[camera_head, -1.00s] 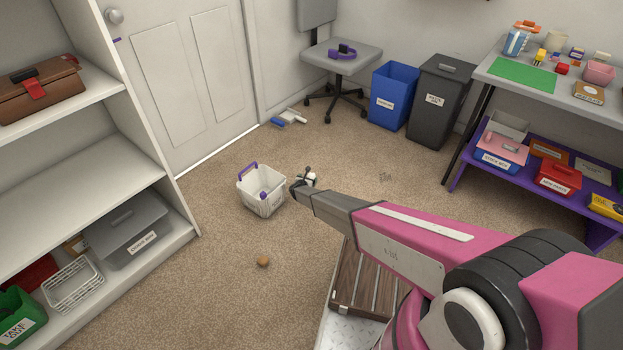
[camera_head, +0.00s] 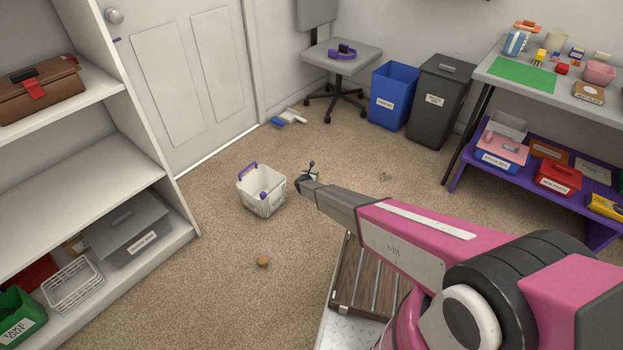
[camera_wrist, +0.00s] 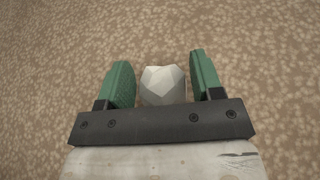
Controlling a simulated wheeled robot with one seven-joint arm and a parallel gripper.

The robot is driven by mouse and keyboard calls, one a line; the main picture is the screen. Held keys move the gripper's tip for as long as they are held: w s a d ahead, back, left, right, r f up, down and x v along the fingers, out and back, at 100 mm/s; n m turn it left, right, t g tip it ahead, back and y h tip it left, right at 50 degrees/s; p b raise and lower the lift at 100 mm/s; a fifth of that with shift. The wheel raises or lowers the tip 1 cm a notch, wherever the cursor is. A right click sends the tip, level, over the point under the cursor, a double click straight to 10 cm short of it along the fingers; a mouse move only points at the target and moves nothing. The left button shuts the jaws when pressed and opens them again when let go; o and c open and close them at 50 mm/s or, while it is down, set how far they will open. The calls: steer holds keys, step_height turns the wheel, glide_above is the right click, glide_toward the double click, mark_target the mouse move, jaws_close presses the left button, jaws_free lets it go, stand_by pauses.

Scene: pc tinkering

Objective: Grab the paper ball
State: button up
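The paper ball (camera_wrist: 163,86) is a white, faceted lump. In the wrist view it sits between the two green fingers of my gripper (camera_wrist: 162,82), with narrow gaps showing at its sides. My gripper is open around it. The ball's lower part is hidden behind the dark gripper bar, and I cannot tell whether it rests on the carpet. In the head view my gripper (camera_head: 309,173) is low over the carpet, right of the white basket, and I cannot make out the ball there.
A white basket (camera_head: 262,201) with purple handles stands just left of my gripper. A blue bin (camera_head: 394,82) and dark bin (camera_head: 447,85) stand at the back. A shelf unit (camera_head: 85,181) is at left.

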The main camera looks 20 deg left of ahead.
steer(key=c, duration=0.3)
steer(key=shift+r, duration=0.15)
